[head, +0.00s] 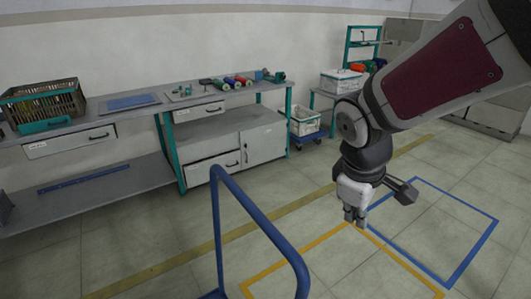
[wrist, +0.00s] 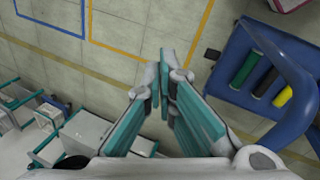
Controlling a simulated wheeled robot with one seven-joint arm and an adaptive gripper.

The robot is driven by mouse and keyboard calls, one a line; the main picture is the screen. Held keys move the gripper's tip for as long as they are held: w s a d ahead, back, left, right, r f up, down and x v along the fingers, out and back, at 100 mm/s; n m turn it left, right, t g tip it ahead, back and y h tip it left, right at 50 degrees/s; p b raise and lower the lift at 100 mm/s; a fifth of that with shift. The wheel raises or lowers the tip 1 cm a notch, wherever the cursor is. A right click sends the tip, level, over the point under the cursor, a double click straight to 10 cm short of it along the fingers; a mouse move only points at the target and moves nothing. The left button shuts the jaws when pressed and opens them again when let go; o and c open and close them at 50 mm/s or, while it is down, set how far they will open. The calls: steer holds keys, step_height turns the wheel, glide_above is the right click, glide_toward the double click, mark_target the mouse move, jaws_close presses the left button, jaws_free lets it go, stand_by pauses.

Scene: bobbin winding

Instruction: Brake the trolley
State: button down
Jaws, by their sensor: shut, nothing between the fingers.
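The trolley shows in the head view as a bent blue tube handle (head: 258,217) in the foreground, its lower part cut off by the bottom edge. In the wrist view the trolley's blue deck (wrist: 236,48) is at the right, with its thick blue handle curving over it. Green, black and yellow rolls (wrist: 245,70) lie on the deck.
Yellow (head: 395,258) and blue (head: 478,245) outlines mark the floor, which is clear inside them. A grey workbench (head: 65,131) along the wall holds a dark crate (head: 42,101) and several coloured spools. White bins (head: 304,125) and a green-framed rack (head: 349,47) stand at the back.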

steer(key=w+a+f+n+b, duration=0.2)
steer(key=w+f, duration=0.2)
steer(key=f, duration=0.3)
steer(key=w+a+f+n+b, duration=0.2)
steer(key=w+f+n+b, duration=0.1)
steer(key=f, duration=0.4)
steer(key=a+f+n+g+y+b, duration=0.1)
steer(key=a+f+n+b, duration=0.2)
steer(key=f, duration=0.9)
steer(key=a+f+n+g+y+b, duration=0.1)
steer(key=a+f+n+b, duration=0.2)
steer(key=a+f, duration=0.5)
steer(key=w+a+f+n+g+y+b, duration=0.1)
steer(key=a+f+n+b, duration=0.3)
steer(key=f, duration=1.3)
steer(key=shift+a+f+g+y+b, duration=0.25)
steer(key=shift+a+g+y+b, duration=0.2)
steer(key=shift+a, duration=0.25)
steer(key=shift+w, duration=0.1)
steer(key=shift+f, duration=0.1)
